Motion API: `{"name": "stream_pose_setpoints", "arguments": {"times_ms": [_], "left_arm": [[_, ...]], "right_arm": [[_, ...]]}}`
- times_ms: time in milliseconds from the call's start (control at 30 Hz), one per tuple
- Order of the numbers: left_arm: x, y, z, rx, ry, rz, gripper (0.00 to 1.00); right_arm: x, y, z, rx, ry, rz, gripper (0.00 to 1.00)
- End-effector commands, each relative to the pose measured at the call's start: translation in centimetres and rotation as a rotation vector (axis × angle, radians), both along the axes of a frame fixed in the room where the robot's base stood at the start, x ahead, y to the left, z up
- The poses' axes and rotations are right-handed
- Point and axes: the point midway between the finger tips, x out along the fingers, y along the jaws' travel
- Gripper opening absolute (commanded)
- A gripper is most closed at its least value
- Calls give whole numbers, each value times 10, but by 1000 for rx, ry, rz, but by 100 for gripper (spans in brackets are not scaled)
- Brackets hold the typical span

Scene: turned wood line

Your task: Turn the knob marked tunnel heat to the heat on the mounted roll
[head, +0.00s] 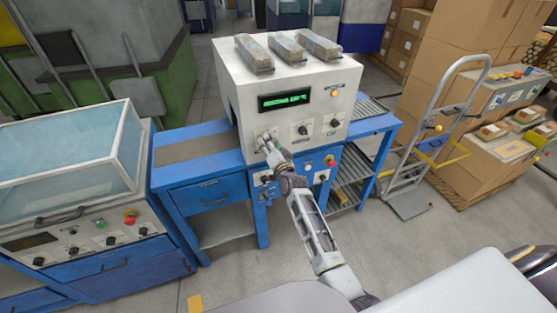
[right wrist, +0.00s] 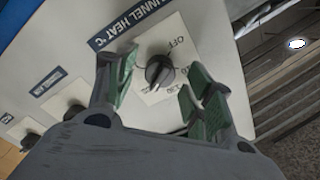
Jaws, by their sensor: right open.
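The tunnel heat knob (right wrist: 159,71) is black and round on a white dial plate in the right wrist view, under a dark label reading TUNNEL HEAT °C. OFF stands at the dial's upper right; the other marks are partly covered or too small to read surely. My right gripper (right wrist: 161,86) is open, its green-padded fingers on either side of the knob with gaps showing. In the head view my right gripper (head: 264,143) is at the left dial of the white machine (head: 235,95) and hides that knob. My left gripper is out of view. I cannot make out a mounted roll.
Two more knobs (head: 302,130) (head: 334,123) sit to the right, below a green-lit display (head: 285,101) too small to read. Wrapped bundles (head: 287,47) lie on top. A hand truck (head: 437,130) stands right, a glass-lidded machine (head: 75,150) left.

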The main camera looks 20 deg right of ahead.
Motion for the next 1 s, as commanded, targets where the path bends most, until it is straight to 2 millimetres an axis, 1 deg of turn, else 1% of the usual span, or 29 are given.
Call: {"name": "stream_pose_setpoints", "arguments": {"times_ms": [1000], "left_arm": [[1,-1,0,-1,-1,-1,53]], "right_arm": [[-87,-3,-1,0,2,1,53]]}}
